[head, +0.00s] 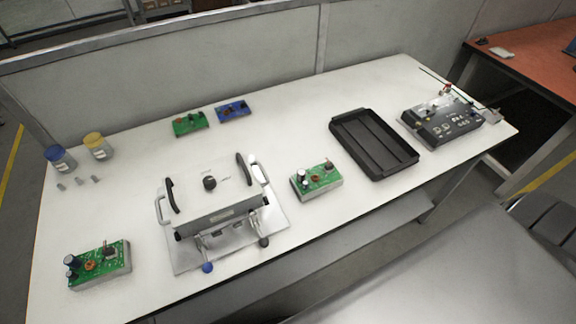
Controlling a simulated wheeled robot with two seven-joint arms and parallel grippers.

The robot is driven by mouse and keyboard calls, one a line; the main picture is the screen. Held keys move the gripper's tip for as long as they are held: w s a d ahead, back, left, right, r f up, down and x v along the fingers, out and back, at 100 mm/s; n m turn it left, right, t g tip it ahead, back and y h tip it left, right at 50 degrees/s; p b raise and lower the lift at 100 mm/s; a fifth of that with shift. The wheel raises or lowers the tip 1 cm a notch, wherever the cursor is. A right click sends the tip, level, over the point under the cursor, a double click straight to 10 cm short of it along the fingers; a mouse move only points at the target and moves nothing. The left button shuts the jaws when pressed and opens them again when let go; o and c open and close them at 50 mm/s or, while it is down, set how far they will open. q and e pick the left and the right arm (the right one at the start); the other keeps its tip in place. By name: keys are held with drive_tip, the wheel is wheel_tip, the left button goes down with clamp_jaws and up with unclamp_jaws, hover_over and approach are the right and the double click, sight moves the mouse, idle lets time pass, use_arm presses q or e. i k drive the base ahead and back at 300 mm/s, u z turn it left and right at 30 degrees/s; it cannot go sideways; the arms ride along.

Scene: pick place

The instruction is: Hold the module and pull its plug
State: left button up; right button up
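One green circuit board module (317,181) on a pale base lies on the white table, between the clamp fixture and the black tray. A similar green module (98,265) lies at the table's front left. Both carry dark capacitors and a copper-coloured coil. I cannot tell which of them is the task's module, and no plug or cable can be made out on either. Neither of my grippers is in view.
A grey fixture (210,201) with handles stands centre left. A black tray (373,143) and a dark instrument box (441,121) are on the right. Green (188,123) and blue (232,109) boards lie at the back, and two jars (60,159) stand back left.

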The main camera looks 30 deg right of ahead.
sight(91, 268)
drive_tip(key=z, duration=2.3)
drive_tip(key=k, duration=1.85)
drive_tip(key=u, duration=1.7)
